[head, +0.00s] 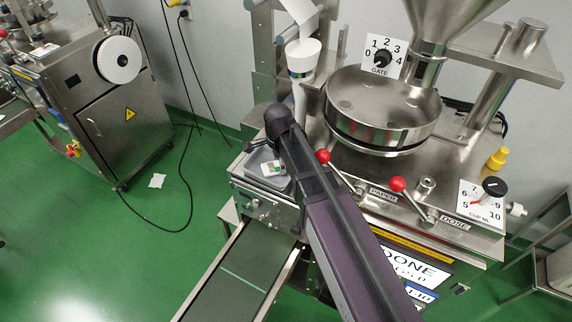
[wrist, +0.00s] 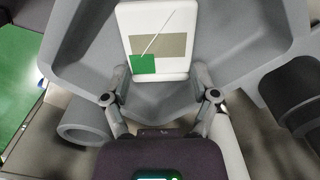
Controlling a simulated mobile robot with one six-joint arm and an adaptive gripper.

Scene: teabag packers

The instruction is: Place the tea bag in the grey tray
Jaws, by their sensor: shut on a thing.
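The tea bag (wrist: 178,14) is a white pouch with a tan patch, a green square tag and a thin white string. In the wrist view, my gripper (wrist: 160,76) has its fingers at the two sides of the bag's near end and is shut on it. The grey tray (wrist: 82,42) spreads behind and around the bag, with sloping walls. In the head view, the tea bag (head: 273,169) shows over the grey tray (head: 252,160), left of my dark arm. Whether the bag touches the tray floor is unclear.
Red-knobbed levers (head: 397,184) and a round steel bowl (head: 372,112) stand right of the tray. A dark conveyor (head: 228,280) runs below. A dark cylinder (wrist: 290,95) lies right in the wrist view.

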